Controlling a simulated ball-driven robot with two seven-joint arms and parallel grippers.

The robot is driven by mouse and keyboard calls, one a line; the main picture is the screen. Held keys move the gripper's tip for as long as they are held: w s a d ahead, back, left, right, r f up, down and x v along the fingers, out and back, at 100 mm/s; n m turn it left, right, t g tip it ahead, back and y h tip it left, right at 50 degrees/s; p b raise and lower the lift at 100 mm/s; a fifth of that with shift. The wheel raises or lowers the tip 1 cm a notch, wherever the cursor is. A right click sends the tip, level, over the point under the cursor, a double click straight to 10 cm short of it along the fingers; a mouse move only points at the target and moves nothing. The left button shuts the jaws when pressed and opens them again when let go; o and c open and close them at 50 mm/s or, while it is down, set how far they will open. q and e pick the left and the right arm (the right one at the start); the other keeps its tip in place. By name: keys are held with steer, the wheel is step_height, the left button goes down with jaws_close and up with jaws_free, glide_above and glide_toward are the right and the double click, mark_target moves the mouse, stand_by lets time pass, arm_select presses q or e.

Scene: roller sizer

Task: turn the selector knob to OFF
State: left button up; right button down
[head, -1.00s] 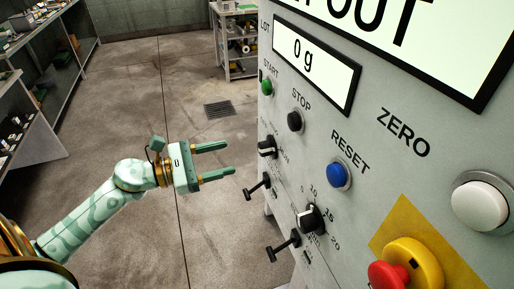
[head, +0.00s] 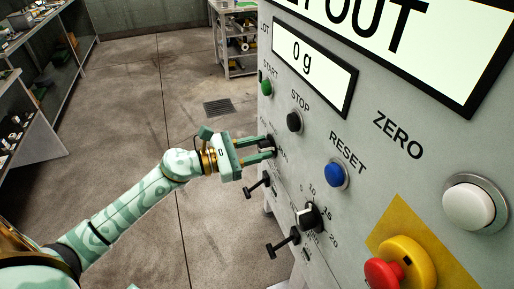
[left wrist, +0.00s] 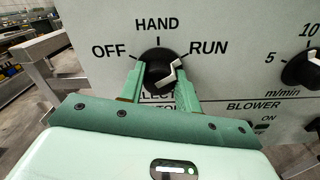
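The selector knob (left wrist: 160,67) is black with a pale pointer mark and sits under the labels OFF, HAND and RUN. Its pointer is turned up and right, toward RUN. My left gripper (left wrist: 159,80) has one finger on each side of the knob, close against it in the left wrist view. In the head view my left gripper (head: 266,149) reaches the panel at the knob (head: 270,146), which its fingers partly hide. My right gripper is not in view.
The grey panel (head: 370,120) carries a green START button (head: 265,88), black STOP button (head: 294,122), blue RESET button (head: 335,174), speed knob (head: 310,216) and red emergency button (head: 383,274). Two small black levers (head: 257,185) stick out below the selector.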

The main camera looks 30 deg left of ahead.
arm_select(q)
steer(key=shift+n, duration=0.4)
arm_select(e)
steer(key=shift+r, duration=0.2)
arm_select(q)
steer(key=n+p, duration=0.2)
steer(key=n, duration=0.2)
steer(key=shift+a+r+n, duration=0.1)
steer(key=shift+n, duration=0.3)
steer(key=n+p, duration=0.3)
steer(key=n, duration=0.3)
steer(key=shift+w+a, duration=0.1)
steer(key=shift+w, duration=0.05)
steer(key=n+p, duration=0.3)
steer(key=n, duration=0.3)
steer(key=shift+n+p, duration=0.3)
steer(key=n, duration=0.1)
steer(key=n+p, duration=0.1)
steer(key=n, duration=0.2)
steer(key=shift+f+p, duration=0.25)
steer(key=shift+p, duration=0.15)
steer(key=shift+f+n+p, duration=0.15)
steer(key=shift+n+p, duration=0.25)
steer(key=shift+n, duration=0.5)
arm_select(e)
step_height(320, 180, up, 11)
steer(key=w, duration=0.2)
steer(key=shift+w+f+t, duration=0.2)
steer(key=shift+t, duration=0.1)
